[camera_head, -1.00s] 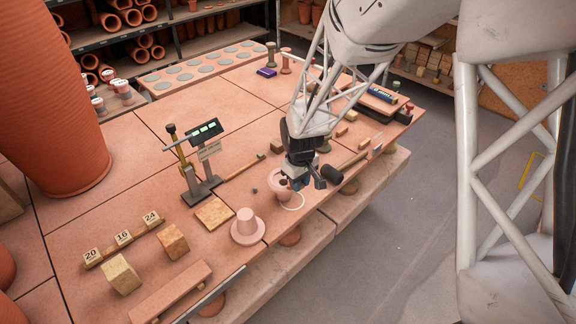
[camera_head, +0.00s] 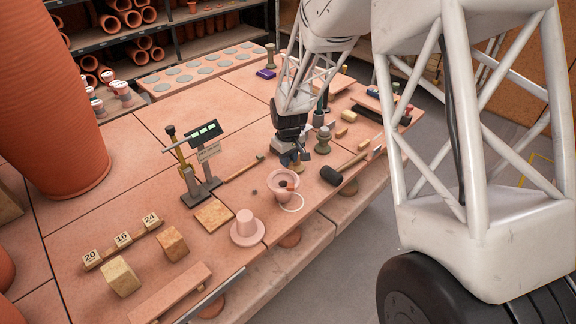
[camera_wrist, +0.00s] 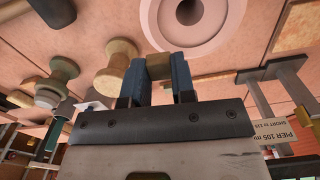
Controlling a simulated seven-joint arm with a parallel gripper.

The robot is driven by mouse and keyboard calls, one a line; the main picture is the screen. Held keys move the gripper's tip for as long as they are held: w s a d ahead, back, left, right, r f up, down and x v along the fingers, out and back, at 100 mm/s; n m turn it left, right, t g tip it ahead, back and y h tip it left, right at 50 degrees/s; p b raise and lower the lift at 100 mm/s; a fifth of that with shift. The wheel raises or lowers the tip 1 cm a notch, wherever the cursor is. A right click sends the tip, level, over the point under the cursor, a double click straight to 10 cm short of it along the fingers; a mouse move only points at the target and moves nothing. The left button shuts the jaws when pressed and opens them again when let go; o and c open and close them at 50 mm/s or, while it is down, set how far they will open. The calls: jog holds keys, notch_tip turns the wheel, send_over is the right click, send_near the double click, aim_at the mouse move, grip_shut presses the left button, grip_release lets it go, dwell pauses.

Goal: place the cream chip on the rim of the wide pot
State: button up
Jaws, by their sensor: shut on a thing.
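My gripper (camera_head: 292,158) is low over the table behind the wide pot. In the wrist view its blue fingers (camera_wrist: 158,75) are shut on a small tan-brown block (camera_wrist: 158,66); I cannot tell whether this is the cream chip. The wide pot (camera_head: 283,195) is pink with a flared rim, and a dark spot and an orange spot show at its top. In the wrist view a round pink rim (camera_wrist: 165,25), likely the pot's, is ahead of the fingers and apart from them. No other chip is clearly cream.
A scale-like stand (camera_head: 205,188) with a lit display is left of the gripper. A black-headed mallet (camera_head: 332,175) lies to the right. A grey-green spool (camera_head: 323,141) stands behind it. A pink hat-shaped pot (camera_head: 245,222) and several blocks are nearer the front.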

aim_at(288, 171)
jog(key=shift+w, duration=0.2)
jog(key=shift+f, duration=1.75)
jog(key=shift+f, duration=0.15)
jog(key=o, duration=0.9)
notch_tip(288, 171, up, 12)
jog(key=shift+r, duration=0.15)
